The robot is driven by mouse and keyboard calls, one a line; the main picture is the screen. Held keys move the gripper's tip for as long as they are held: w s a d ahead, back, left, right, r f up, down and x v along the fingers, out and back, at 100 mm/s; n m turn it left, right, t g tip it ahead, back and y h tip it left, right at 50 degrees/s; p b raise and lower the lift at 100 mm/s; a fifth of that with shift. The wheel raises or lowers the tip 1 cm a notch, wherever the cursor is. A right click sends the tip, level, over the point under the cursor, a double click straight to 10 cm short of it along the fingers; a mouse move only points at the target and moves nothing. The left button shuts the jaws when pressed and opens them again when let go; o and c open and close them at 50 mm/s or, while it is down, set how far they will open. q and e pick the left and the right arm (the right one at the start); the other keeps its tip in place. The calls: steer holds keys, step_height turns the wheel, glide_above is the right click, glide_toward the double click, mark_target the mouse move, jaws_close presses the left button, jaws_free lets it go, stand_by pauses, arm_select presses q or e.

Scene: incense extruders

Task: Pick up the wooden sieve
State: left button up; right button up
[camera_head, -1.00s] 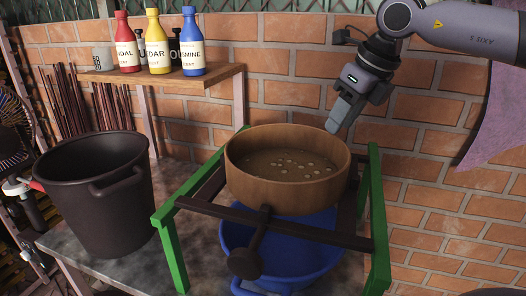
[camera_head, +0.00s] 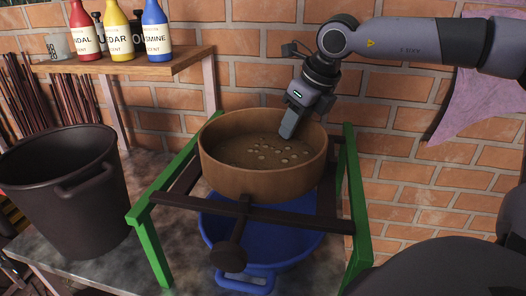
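The wooden sieve (camera_head: 262,183) is a round, light-brown, drum-like ring with several pale spots or holes on its inner floor. It rests level on the dark bars of a green-sided stand (camera_head: 149,246), above a blue tub (camera_head: 271,248). My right gripper (camera_head: 289,126) comes down from the upper right at the sieve's far right rim. One grey finger shows in front of the inner far wall, its tip over the sieve's opening. The other finger is not clearly seen, so its opening and any contact with the rim cannot be told. My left gripper is out of view.
A black bucket (camera_head: 70,205) stands left of the stand on the grey table (camera_head: 130,281). A wooden shelf (camera_head: 150,65) above holds red, yellow and blue bottles and a mug. A brick wall (camera_head: 400,130) stands close behind. A dark handle-like part (camera_head: 229,256) juts from the stand's front.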

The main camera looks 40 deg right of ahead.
jaws_close()
steer(key=shift+r, duration=0.1)
